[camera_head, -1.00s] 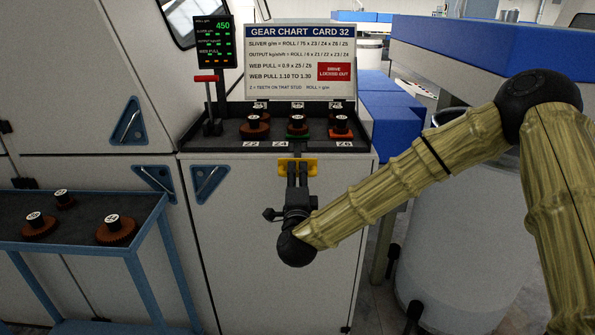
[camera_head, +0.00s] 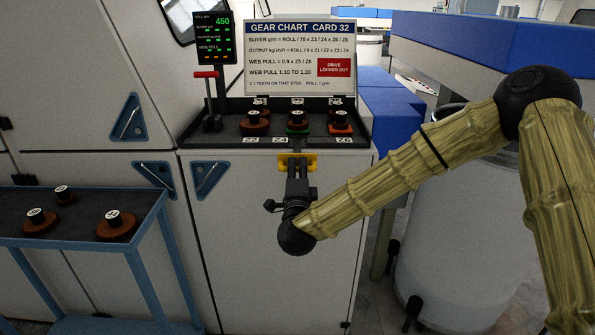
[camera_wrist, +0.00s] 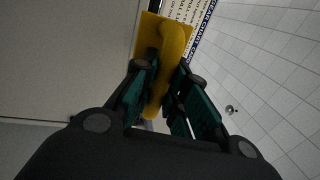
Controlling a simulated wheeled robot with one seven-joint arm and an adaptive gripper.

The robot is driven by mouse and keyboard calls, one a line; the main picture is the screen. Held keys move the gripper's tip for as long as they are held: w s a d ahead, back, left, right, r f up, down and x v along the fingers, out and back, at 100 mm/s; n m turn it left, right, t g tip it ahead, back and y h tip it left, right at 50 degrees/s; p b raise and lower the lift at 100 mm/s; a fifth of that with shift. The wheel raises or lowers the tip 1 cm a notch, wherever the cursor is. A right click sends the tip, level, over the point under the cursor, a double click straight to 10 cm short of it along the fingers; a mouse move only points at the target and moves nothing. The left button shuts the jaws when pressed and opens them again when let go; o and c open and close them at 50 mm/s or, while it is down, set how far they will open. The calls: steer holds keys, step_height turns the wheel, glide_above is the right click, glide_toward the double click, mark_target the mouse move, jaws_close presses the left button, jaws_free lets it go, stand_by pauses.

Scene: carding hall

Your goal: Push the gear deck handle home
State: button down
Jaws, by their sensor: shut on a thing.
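The gear deck (camera_head: 240,143) is a dark tray of gears at the top of the pale cabinet. Its yellow handle (camera_head: 284,160) shows just below the front edge in the head view, at the middle. My gripper (camera_head: 297,169) is at the handle from the front, with its fingers shut on it. In the wrist view the curved yellow handle (camera_wrist: 170,75) lies between my gripper's fingers (camera_wrist: 165,100), with a yellow plate behind it. The fingers hide part of the handle. I cannot tell how much gap is left behind it.
A chart board (camera_head: 300,60) and a small display (camera_head: 213,38) stand behind the deck. A red-topped lever (camera_head: 207,74) is at its left. A blue trolley (camera_head: 80,242) with gears stands at left. A pale drum (camera_head: 450,220) is at right, beyond my arm.

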mark_target(297, 160)
steer(key=w+b, duration=0.2)
steer(key=w, duration=0.3)
steer(key=shift+w+f, duration=0.15)
steer(key=shift+w, duration=0.15)
steer(key=shift+w+b, duration=0.3)
steer(key=shift+b, duration=0.05)
steer(key=shift+r, duration=0.25)
steer(key=shift+w, duration=0.1)
steer(key=c, duration=1.4)
jaws_free()
steer(key=shift+f, duration=0.1)
steer(key=shift+s+f, duration=0.15)
steer(key=shift+s, duration=0.3)
steer(key=s, duration=0.3)
steer(key=s+f, duration=0.1)
steer(key=s, duration=0.3)
steer(key=s+f, duration=0.1)
steer(key=s, duration=0.2)
steer(key=shift+s, duration=0.4)
